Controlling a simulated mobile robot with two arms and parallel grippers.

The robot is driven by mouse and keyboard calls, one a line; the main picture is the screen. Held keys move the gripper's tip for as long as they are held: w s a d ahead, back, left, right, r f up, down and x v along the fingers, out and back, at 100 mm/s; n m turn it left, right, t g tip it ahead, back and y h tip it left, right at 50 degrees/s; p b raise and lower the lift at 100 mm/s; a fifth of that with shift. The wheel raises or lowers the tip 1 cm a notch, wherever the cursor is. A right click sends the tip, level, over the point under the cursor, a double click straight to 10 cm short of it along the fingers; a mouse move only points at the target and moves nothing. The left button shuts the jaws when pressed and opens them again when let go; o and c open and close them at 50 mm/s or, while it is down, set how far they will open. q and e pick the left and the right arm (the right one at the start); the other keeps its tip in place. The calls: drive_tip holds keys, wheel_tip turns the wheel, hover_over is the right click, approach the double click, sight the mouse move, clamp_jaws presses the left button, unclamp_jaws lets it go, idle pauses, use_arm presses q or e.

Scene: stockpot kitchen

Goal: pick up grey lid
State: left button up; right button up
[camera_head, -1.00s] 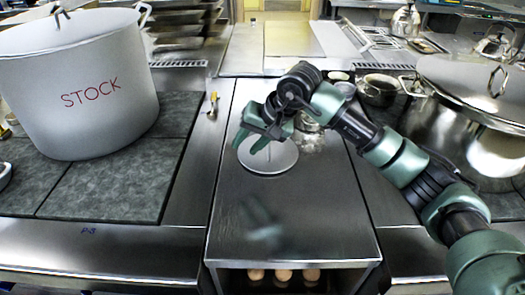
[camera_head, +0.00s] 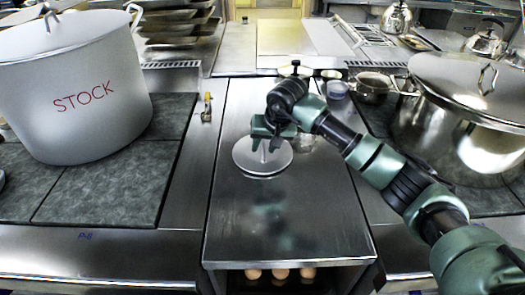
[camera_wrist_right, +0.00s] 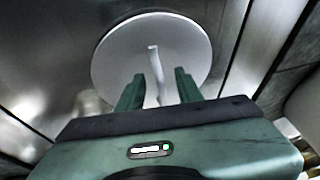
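The grey lid (camera_head: 247,160) is a round pale disc lying on the steel counter in the middle of the head view. It also shows in the right wrist view (camera_wrist_right: 118,55), with a thin upright handle (camera_wrist_right: 157,70) at its centre. My right gripper (camera_head: 265,146) is over the lid, fingers pointing down. In the wrist view its two fingers (camera_wrist_right: 158,88) are apart, one on each side of the handle, with gaps visible. Whether the fingertips touch the lid cannot be told. My left gripper is not in view.
A large white STOCK pot (camera_head: 75,90) stands on the dark panels at left. A steel pot with a lid (camera_head: 460,120) stands at right. A small pan (camera_head: 375,85) and a small container (camera_head: 337,89) are behind the arm. The counter in front of the lid is clear.

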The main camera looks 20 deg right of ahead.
clamp_jaws()
idle(1.4)
